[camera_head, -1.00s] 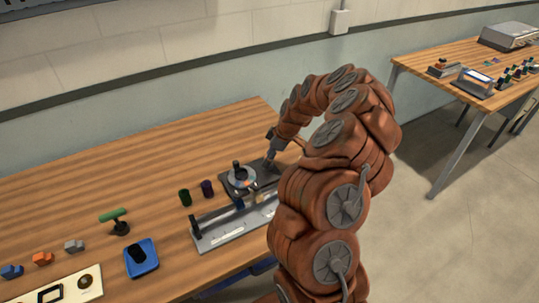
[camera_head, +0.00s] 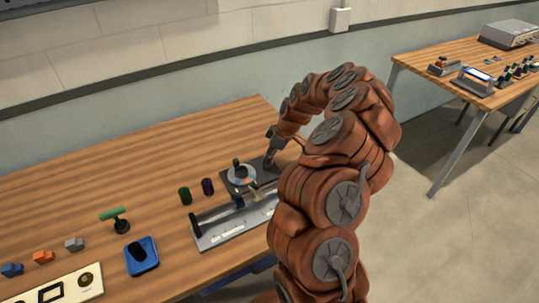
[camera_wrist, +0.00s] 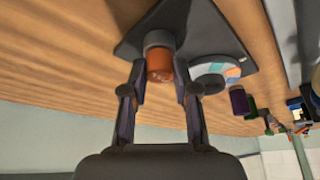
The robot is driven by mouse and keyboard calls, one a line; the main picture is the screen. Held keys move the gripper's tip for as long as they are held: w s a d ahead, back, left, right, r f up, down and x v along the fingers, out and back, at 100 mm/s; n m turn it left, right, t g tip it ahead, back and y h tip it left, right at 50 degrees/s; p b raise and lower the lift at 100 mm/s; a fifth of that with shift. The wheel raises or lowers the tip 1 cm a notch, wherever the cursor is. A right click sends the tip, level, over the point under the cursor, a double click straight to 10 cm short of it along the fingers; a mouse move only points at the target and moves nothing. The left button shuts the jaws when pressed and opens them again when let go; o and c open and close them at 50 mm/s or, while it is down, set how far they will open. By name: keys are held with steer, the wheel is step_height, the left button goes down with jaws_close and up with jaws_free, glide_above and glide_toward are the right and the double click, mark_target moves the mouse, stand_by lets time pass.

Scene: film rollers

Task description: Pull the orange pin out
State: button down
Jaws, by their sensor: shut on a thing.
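The orange pin (camera_wrist: 160,68) shows in the wrist view between my two fingers, with a grey collar (camera_wrist: 158,39) at its far end, at the dark base plate (camera_wrist: 200,20). My gripper (camera_wrist: 160,78) is shut on the orange pin. In the head view my gripper (camera_head: 268,161) is at the right part of the dark base plate (camera_head: 260,181), and the pin is hidden there. A pale disc with coloured segments (camera_head: 241,174) and a black knob sits on the same plate. The disc also shows right of the pin in the wrist view (camera_wrist: 210,70).
A grey fixture (camera_head: 222,234) lies in front of the plate. Green (camera_head: 184,196) and purple (camera_head: 207,187) cylinders stand to its left. A blue tray (camera_head: 142,258), a green-handled tool (camera_head: 114,214) and small blocks are further left. The table's back is clear.

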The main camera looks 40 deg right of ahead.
steer(key=shift+b, duration=0.55)
steer(key=shift+r+b, duration=0.4)
steer(key=shift+b, duration=0.35)
steer(key=shift+r, duration=0.45)
steer(key=c, duration=0.9)
jaws_free()
steer(key=shift+v, duration=6)
